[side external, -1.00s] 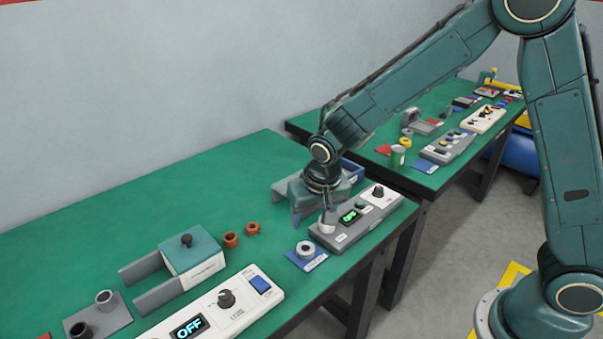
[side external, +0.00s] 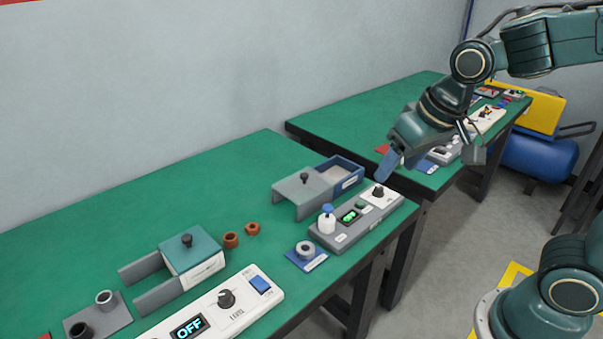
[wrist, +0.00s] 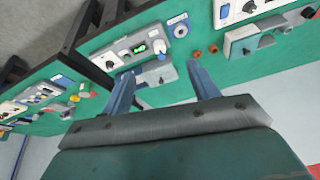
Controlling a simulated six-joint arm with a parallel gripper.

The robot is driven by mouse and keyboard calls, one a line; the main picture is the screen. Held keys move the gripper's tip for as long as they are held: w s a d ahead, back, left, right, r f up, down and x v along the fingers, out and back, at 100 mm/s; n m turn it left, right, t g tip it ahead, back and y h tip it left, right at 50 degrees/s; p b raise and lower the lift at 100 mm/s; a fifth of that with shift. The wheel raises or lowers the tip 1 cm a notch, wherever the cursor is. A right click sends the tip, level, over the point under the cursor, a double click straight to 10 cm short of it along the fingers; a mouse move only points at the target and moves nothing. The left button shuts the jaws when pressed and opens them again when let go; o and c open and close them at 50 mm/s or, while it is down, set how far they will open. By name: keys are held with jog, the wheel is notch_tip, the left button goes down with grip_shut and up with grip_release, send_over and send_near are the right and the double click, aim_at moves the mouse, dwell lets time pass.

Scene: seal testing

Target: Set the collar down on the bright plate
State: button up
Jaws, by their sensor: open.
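Which surface is the bright plate I cannot tell for certain; a pale panel (side external: 341,174) lies inside the blue-walled tray. My gripper (side external: 432,160) is open and empty, raised in the air to the right of the near table, well away from the ring. Its two spread fingers show in the wrist view (wrist: 163,88).
A grey cover with a knob (side external: 304,190) stands behind. A white OFF unit (side external: 222,308) is at the front.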

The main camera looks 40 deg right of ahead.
jog(key=s+d+r+n+t, duration=0.1)
jog(key=s+d+r+n, duration=0.1)
jog(key=s, duration=0.8)
jog(key=shift+s+r, duration=0.25)
jog(key=shift+s, duration=0.15)
